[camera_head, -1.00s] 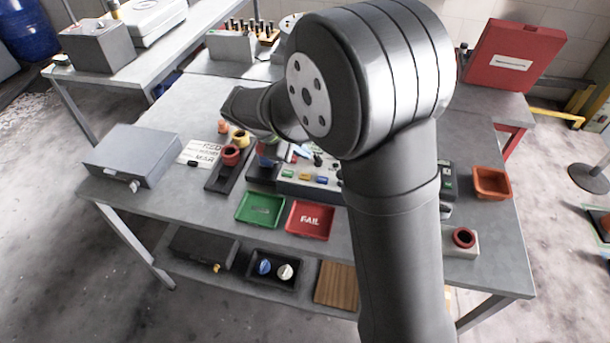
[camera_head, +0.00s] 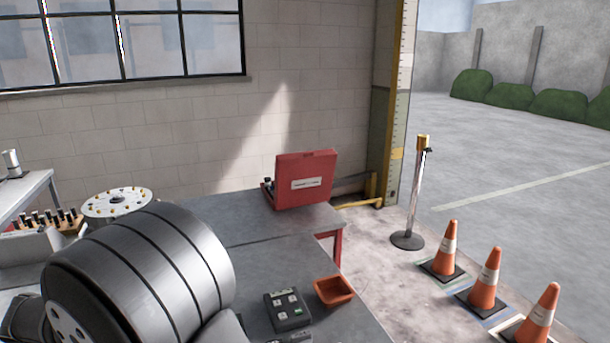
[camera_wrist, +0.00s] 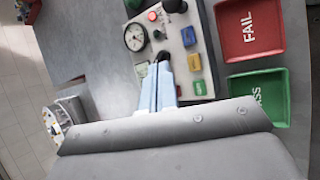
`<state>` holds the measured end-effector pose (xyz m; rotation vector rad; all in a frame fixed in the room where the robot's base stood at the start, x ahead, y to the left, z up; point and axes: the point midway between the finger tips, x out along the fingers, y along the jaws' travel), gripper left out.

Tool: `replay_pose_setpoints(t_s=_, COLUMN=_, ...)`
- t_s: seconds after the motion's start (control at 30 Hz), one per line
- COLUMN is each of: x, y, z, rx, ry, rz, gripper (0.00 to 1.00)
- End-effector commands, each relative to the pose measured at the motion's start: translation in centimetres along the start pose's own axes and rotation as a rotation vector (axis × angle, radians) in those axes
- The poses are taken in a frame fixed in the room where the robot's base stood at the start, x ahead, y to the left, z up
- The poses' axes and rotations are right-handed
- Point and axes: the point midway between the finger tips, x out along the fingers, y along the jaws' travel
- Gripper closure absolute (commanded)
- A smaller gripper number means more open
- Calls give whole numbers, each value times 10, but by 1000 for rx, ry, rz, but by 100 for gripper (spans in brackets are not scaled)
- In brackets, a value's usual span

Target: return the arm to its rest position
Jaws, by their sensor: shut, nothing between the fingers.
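The fingers lie in front of a grey control panel (camera_wrist: 177,42) with a dial gauge and coloured buttons. I cannot tell how far above the bench they are. In the head view, only a thick dark grey joint of my arm (camera_head: 140,275) shows at the lower left. My gripper is outside that view.
In the wrist view, a red FAIL tray (camera_wrist: 250,32) and a green PASS tray (camera_wrist: 259,94) lie at right. The head view shows an orange bin (camera_head: 334,291), a black keypad box (camera_head: 288,309), a red case (camera_head: 305,180), a post (camera_head: 416,190) and traffic cones (camera_head: 485,280).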

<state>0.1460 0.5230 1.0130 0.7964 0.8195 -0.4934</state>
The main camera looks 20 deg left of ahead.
Motion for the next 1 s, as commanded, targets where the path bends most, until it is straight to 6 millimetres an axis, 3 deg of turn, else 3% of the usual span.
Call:
replay_pose_setpoints(t_s=0.13, x=-9, y=4, z=5, rx=-1, ry=1, rz=0, gripper=100)
replay_pose_setpoints(t_s=0.47, x=-7, y=4, z=4, rx=8, ry=1, rz=-5, gripper=100)
replay_pose_setpoints(t_s=0.67, x=9, y=-5, z=-4, rx=-1, ry=-2, rz=-2, gripper=100)
replay_pose_setpoints(t_s=0.87, x=40, y=-22, z=-21, rx=-4, ry=-4, rz=-2, gripper=100)
replay_pose_setpoints(t_s=0.97, x=20, y=-10, z=-11, rx=3, ry=4, rz=4, gripper=100)
replay_pose_setpoints(t_s=1.0, x=30, y=-16, z=-16, rx=-4, ry=-2, rz=-1, gripper=100)
